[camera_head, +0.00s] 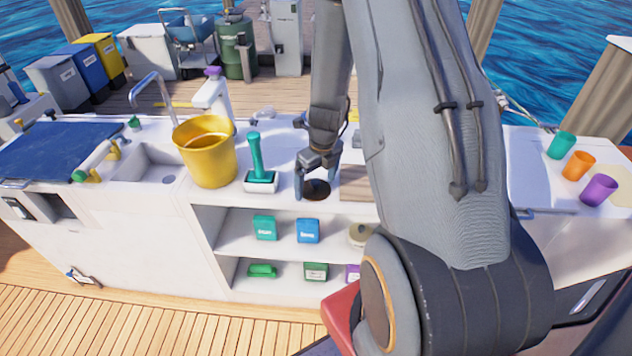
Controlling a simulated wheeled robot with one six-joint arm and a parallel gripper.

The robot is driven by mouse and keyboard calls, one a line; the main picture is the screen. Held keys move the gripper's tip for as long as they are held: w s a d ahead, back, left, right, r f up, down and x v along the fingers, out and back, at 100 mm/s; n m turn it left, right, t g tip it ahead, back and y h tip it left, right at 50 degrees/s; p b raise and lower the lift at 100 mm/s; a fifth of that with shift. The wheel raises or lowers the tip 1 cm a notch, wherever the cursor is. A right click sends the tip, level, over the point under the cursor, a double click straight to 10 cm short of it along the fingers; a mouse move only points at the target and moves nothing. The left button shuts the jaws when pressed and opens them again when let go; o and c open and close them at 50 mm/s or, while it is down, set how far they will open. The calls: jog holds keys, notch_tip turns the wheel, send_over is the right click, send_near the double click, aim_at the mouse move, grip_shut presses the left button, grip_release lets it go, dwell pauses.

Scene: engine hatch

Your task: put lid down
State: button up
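My gripper (317,184) points down over the white counter (225,207), right of the teal-handled brush. Its two fingers are spread apart. A small dark brown round disc (316,191), which may be the lid, shows between and just below the fingertips. It looks flat and level, at or close to the counter top. I cannot tell whether the fingers touch it or whether it rests on the counter. My large grey arm hides the counter to the right of the gripper.
A yellow bucket (207,158) and a teal brush in a white holder (260,180) stand left of my gripper. A wooden board (354,184) lies close on its right. Shelves below hold several boxes.

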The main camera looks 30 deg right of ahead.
aim_at(320, 192)
jog(key=shift+r, duration=0.1)
notch_tip(320, 192, up, 12)
jog(key=s+b, duration=0.2)
jog(key=s+a+r+n, duration=0.3)
jog(key=s+a+n, duration=0.3)
jog(key=n, duration=1.1)
jog(key=s+a+r+n, duration=0.3)
jog(key=s+a+n, duration=0.4)
jog(key=n, duration=0.9)
jog(key=shift+a+n, duration=0.4)
jog(key=shift+a, duration=0.7)
jog(key=shift+w, duration=0.1)
jog(key=shift+f, duration=0.25)
